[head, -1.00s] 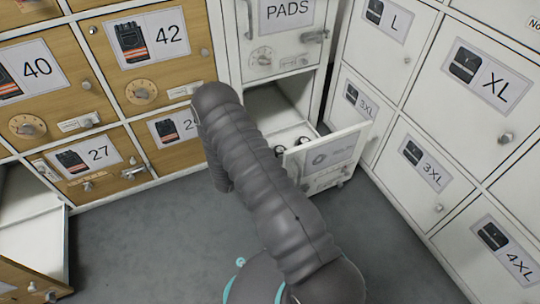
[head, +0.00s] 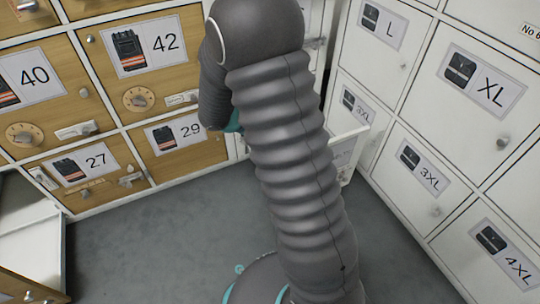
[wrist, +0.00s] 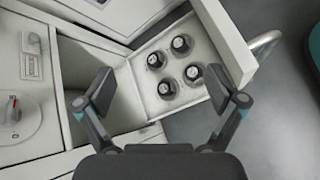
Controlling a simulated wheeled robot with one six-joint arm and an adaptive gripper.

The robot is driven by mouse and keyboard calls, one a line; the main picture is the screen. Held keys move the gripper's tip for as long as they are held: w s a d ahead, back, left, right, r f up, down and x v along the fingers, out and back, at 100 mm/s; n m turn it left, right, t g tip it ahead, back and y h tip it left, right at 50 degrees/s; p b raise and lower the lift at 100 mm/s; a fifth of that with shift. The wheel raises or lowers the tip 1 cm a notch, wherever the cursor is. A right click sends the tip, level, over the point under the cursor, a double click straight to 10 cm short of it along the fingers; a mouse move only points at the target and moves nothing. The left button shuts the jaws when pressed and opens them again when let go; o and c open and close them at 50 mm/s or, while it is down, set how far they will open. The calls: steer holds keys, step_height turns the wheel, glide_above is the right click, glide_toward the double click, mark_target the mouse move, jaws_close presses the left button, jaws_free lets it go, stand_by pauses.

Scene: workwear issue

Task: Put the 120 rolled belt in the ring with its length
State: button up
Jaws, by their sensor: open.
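My gripper (wrist: 160,90) is open and empty in the wrist view, its two fingers spread above an open white drawer (wrist: 236,42). Inside the drawer stand several dark round rolls (wrist: 183,72) with pale centres, likely rolled belts. Their marks are too small to read, so I cannot tell which is 120. The fingers look apart from the rolls. In the head view the drawer (head: 347,150) shows only in part, right of my arm. My arm hides its contents and my gripper there. I cannot make out a ring marked with a length in either view.
Wooden lockers marked 40, 42 (head: 143,45), 27 and 29 stand left. White lockers marked L, XL (head: 484,80), 3XL and 4XL stand right. The grey floor (head: 150,245) between is clear.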

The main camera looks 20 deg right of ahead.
steer(key=s+a+r+m+t+y, duration=0.2)
steer(key=s+a+r+m+y, duration=0.3)
steer(key=s+r, duration=0.4)
steer(key=s+a+r+m+t+y, duration=0.2)
steer(key=s+a+r+m+y, duration=0.3)
steer(key=s+r, duration=0.4)
steer(key=shift+s+a+r+m+t+y, duration=0.35)
steer(key=shift+s+a+m, duration=0.7)
steer(key=shift+s, duration=1.75)
steer(key=shift+a+n, duration=0.25)
steer(key=shift+c, duration=0.2)
